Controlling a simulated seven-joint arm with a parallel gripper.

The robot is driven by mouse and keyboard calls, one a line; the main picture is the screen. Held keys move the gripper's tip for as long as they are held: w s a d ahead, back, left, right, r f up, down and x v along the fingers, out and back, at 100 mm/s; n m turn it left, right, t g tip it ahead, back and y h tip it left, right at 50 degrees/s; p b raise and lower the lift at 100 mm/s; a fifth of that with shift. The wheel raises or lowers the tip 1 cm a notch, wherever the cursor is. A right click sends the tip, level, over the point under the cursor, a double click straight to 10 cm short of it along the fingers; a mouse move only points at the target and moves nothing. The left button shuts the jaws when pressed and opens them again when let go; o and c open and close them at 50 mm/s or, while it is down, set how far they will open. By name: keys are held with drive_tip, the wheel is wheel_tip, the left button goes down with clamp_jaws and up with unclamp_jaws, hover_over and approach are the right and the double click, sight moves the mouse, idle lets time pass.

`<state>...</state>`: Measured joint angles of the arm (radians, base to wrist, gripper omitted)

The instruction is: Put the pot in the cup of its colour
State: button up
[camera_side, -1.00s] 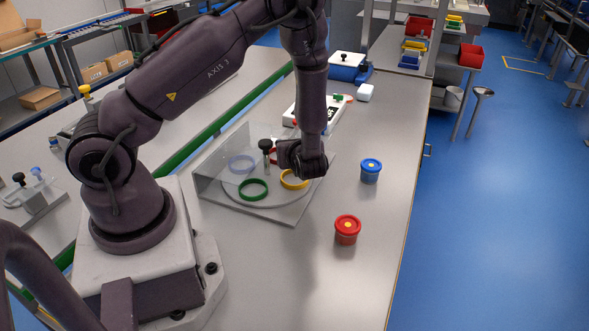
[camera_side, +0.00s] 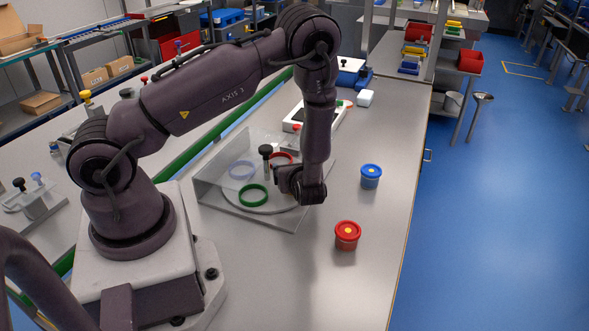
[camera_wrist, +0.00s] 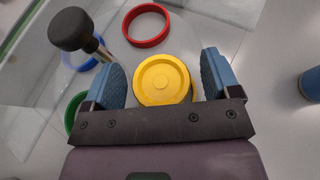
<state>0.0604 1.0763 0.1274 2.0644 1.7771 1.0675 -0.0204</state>
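A yellow round pot (camera_wrist: 162,78) is seen from above in the wrist view, between the fingers of my gripper (camera_wrist: 163,82). The fingers stand apart with a small gap on each side, so it looks open around the pot. In the side view my gripper (camera_side: 300,190) is low over the front right of the carrier (camera_side: 285,219) and hides the pot and yellow cup there. Whether the pot sits fully in the yellow cup cannot be told. The other ring-shaped cups are red (camera_wrist: 147,25), blue (camera_side: 242,170) and green (camera_side: 253,195); they look empty.
The carrier has a clear upright panel and a black-knobbed post (camera_side: 265,151) close to my gripper. A red-lidded pot (camera_side: 347,235) and a blue-lidded pot (camera_side: 371,176) stand on the bench to the right. The bench front is clear.

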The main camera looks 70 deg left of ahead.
drive_tip(key=shift+r, duration=0.15)
drive_tip(key=v, duration=1.1)
drive_tip(key=s+d+r+n+t+h, duration=0.1)
drive_tip(key=s+d+r+n+h, duration=0.1)
drive_tip(key=s+r+n+h, duration=0.2)
drive_tip(key=s+d+r+n+t+h, duration=0.1)
drive_tip(key=s+d+r+n+h, duration=0.2)
drive_tip(key=r+n, duration=0.6)
drive_tip(key=s+d+r+n+t+h, duration=0.1)
drive_tip(key=s+r+n+h, duration=0.4)
drive_tip(key=r, duration=0.8)
drive_tip(key=shift+d+n+h, duration=0.6)
drive_tip(key=shift+d+n, duration=0.15)
drive_tip(key=shift+n, duration=0.35)
drive_tip(key=shift+c, duration=0.4)
